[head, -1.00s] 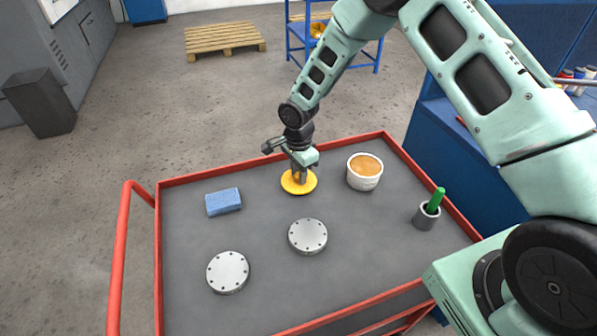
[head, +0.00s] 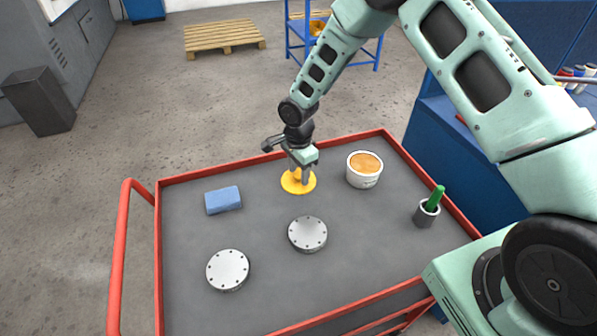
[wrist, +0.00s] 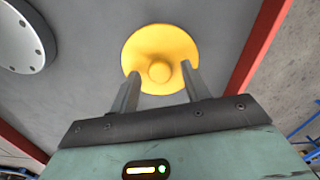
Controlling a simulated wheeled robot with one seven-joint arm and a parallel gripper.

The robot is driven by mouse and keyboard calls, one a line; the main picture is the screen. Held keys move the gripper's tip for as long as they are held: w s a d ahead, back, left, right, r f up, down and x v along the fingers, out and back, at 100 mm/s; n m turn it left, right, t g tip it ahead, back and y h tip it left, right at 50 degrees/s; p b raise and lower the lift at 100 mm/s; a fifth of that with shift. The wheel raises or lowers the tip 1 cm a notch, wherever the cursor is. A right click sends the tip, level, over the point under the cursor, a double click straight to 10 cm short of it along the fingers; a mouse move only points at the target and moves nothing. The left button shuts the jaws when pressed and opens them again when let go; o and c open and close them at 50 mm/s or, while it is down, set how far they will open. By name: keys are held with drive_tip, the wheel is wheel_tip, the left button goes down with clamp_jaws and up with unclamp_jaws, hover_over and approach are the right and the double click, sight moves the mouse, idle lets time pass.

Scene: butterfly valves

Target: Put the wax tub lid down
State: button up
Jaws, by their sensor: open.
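The wax tub lid is a yellow disc (head: 290,187) with a round knob, lying flat on the grey top of the red-rimmed cart. In the wrist view the lid (wrist: 160,42) lies beyond my fingers, with its knob between the tips. My gripper (head: 299,179) points down at the lid; in the wrist view its fingers (wrist: 160,77) are spread on both sides of the knob, with a gap showing. The open white wax tub (head: 364,172), with orange-brown wax inside, stands to the right of the lid.
A blue sponge (head: 223,200) lies left of the lid. Two grey bolted discs (head: 307,233) and (head: 228,269) lie nearer the front. A grey cup (head: 427,214) with a green-handled tool stands at right. The cart's red rim (head: 220,173) runs behind the lid.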

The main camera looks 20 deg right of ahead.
sight(298, 175)
wheel_tip(298, 175, up, 11)
drive_tip(key=b, duration=0.2)
drive_tip(key=s+a+r+n, duration=0.4)
drive_tip(key=s+r+n, duration=0.1)
drive_tip(key=s, duration=0.2)
drive_tip(key=s+a+r+n, duration=0.3)
drive_tip(key=s+r+n, duration=0.15)
drive_tip(key=s, duration=0.25)
drive_tip(key=s+r+n, duration=0.3)
drive_tip(key=s+n, duration=1)
drive_tip(key=s, duration=0.6)
drive_tip(key=shift+s+d+r+y, duration=0.15)
drive_tip(key=shift+s+d+y, duration=0.15)
drive_tip(key=shift+d, duration=0.05)
